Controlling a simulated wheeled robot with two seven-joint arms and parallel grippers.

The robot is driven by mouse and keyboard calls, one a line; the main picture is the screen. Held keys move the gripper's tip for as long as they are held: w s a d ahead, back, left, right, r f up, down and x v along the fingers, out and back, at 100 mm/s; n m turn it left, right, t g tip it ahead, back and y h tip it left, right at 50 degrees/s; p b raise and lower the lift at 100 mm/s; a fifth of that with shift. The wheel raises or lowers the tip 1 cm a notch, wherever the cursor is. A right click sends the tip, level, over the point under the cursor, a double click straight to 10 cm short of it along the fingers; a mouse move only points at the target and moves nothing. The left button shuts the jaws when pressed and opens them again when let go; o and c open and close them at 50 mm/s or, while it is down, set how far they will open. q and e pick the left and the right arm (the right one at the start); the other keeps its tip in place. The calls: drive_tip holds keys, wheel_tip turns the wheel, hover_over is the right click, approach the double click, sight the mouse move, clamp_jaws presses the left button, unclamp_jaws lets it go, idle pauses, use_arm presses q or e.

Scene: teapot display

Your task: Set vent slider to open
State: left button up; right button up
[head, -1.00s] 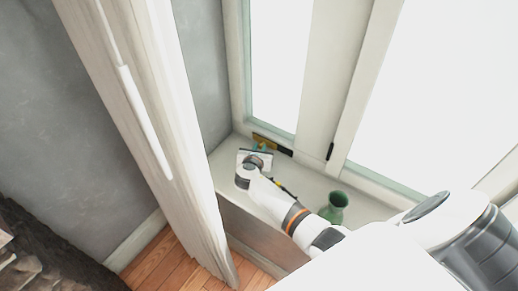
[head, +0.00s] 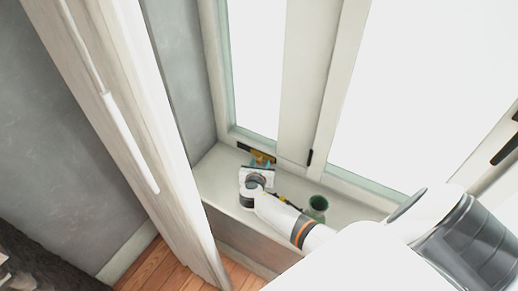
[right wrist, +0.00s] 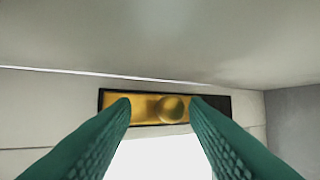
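The vent slider is a gold plate (head: 262,156) with a round knob (right wrist: 172,108), set in a black track (head: 243,147) low on the window frame. In the head view, bare track shows at the plate's left; its right end is hard to make out. In the right wrist view, a wide black stretch of track (right wrist: 240,105) lies right of the plate and a narrow one left. My right gripper (right wrist: 160,104) is at the plate, its teal fingers apart on either side of the knob. The right finger is close to the knob; contact is unclear. My left gripper is not in view.
A green vase (head: 318,207) stands on the sill (head: 222,178) right of my right forearm. A small yellow and black item (head: 287,201) is partly hidden behind the forearm. A white panel (head: 128,130) rises at the left. A window handle (head: 310,157) is on the frame.

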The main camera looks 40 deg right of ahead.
drive_tip(key=shift+a, duration=0.1)
drive_tip(key=shift+s+a+r, duration=0.1)
drive_tip(key=shift+a, duration=0.1)
drive_tip(key=v, duration=1.1)
drive_tip(key=shift+s, duration=0.3)
